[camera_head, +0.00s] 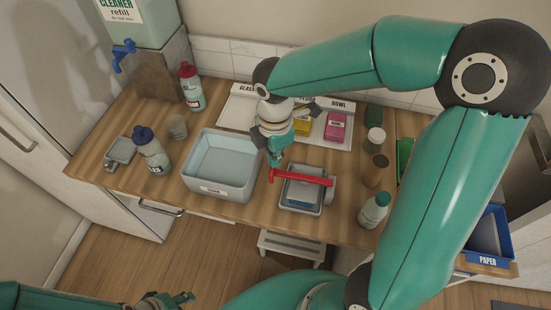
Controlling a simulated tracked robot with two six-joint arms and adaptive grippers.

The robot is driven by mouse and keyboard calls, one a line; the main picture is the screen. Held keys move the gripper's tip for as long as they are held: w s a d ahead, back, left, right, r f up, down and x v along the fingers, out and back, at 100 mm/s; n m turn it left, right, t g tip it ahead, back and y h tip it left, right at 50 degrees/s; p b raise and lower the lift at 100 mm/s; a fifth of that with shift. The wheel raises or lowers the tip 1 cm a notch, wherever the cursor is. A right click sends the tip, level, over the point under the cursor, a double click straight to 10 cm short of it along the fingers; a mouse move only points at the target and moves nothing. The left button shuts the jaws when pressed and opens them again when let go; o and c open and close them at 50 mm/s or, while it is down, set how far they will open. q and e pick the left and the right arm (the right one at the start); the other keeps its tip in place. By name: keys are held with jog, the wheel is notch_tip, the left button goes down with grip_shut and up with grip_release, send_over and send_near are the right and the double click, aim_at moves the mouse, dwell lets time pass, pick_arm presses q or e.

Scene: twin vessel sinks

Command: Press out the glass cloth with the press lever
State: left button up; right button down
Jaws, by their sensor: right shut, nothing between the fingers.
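The press (308,203) is a grey tray-like unit on the counter, right of the grey basin. Its red press lever (303,175) lies across its top, roughly level. My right gripper (275,160) points down at the left end of the lever, shut and empty; I cannot tell whether it touches the lever. I cannot make out the glass cloth clearly; the plate and lever hide most of the inside of the press. My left gripper (172,301) is low at the bottom edge, away from the counter, partly cut off, and its opening is unclear.
A grey basin (220,165) stands left of the press. Behind is a white labelled tray (236,113) with a yellow cloth (302,127) and a pink cloth (336,127).

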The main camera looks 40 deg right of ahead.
jog(key=shift+s, duration=0.1)
dwell(0.3)
jog(key=shift+r+p, duration=0.55)
jog(key=shift+p, duration=0.15)
notch_tip(320, 180, up, 7)
jog(key=p, duration=0.5)
jog(key=shift+f, duration=0.1)
